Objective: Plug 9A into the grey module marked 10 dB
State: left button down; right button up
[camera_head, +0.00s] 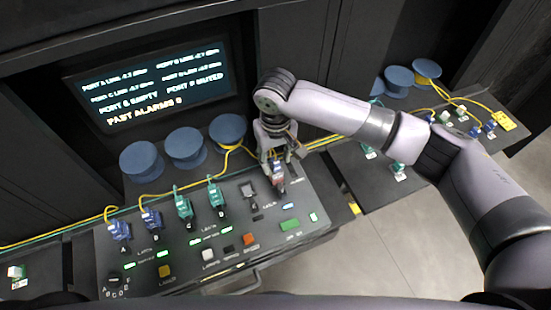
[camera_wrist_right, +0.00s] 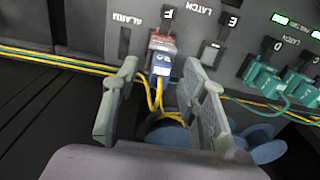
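My right gripper (camera_head: 280,158) is over the right end of the sloped panel, at port F. In the right wrist view my right gripper (camera_wrist_right: 165,78) has its two fingers wide apart, with a blue connector (camera_wrist_right: 162,66) with a white label between them. Gaps show on both sides of the connector. It is in line with a reddish piece (camera_wrist_right: 160,45) at port F, and a yellow cable trails from it. I cannot read 9A on any connector or 10 dB on any module, and cannot pick out a grey module for sure. My left gripper is not in view.
The panel (camera_head: 170,247) holds blue connectors (camera_head: 119,231) and green connectors (camera_head: 183,207) at other ports. Blue spools (camera_head: 186,146) stand behind it. A side shelf (camera_head: 385,195) carries several small connectors and a yellow tag (camera_head: 504,120). A screen (camera_head: 150,85) reads port E empty, port F muted.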

notch_tip(320, 180, up, 11)
jog(key=shift+f, duration=0.15)
